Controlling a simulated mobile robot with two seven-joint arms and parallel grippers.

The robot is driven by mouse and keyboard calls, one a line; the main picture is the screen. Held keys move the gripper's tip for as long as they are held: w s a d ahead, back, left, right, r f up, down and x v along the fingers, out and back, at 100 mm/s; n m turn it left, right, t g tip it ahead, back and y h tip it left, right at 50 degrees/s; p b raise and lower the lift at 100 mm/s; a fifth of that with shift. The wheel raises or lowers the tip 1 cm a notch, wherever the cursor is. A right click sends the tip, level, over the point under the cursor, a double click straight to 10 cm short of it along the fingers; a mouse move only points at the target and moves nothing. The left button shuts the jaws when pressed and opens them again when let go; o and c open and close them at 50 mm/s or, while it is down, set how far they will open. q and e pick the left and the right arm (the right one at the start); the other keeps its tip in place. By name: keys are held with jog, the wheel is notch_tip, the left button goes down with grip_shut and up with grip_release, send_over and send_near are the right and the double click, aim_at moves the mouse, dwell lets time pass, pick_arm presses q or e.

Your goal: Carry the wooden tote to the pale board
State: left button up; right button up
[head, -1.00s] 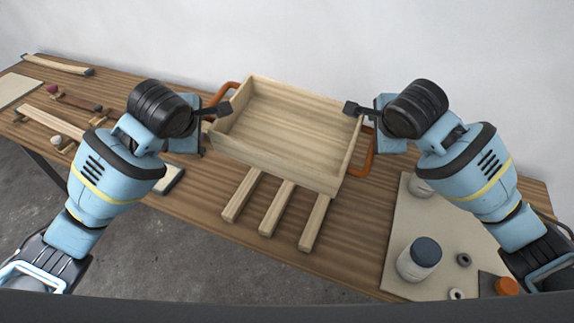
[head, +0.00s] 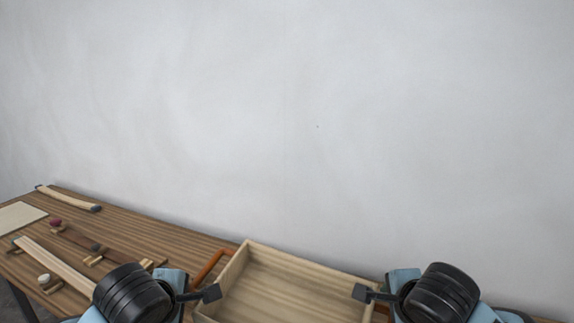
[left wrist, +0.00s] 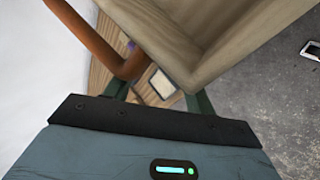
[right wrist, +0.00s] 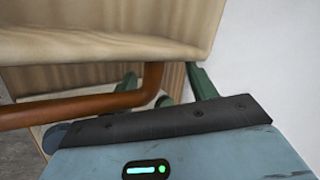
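The wooden tote (head: 290,285), a shallow pale box, is at the bottom of the head view, its near part cut off. My left gripper (head: 205,294) is at its left side and my right gripper (head: 370,293) at its right side. In the left wrist view the fingers (left wrist: 158,95) stand apart beside the orange handle (left wrist: 100,50) and the tote wall. In the right wrist view the fingers (right wrist: 167,85) also stand apart, with the orange handle (right wrist: 80,108) close by. A pale board (head: 20,216) lies at the far left of the table.
The wooden table (head: 150,232) runs along a plain wall. Bare tabletop shows along the back.

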pick_arm(q)
jog(key=shift+s+d+r, duration=0.1)
jog(key=shift+s+d, duration=0.1)
jog(key=shift+s, duration=0.2)
pick_arm(e)
jog(key=shift+s+a+r, duration=0.15)
jog(key=shift+s, duration=0.2)
pick_arm(q)
jog(key=w+r, duration=0.8)
jog(key=w, duration=0.4)
pick_arm(e)
jog(key=w+r, duration=0.8)
jog(key=w, duration=0.4)
pick_arm(q)
jog(key=shift+w, duration=0.1)
jog(key=w+r, duration=0.7)
jog(key=w, duration=0.1)
pick_arm(e)
jog(key=w+r, duration=0.7)
jog(key=w, duration=0.1)
pick_arm(q)
jog(key=shift+s+r, duration=0.15)
pick_arm(e)
jog(key=shift+s+r, duration=0.1)
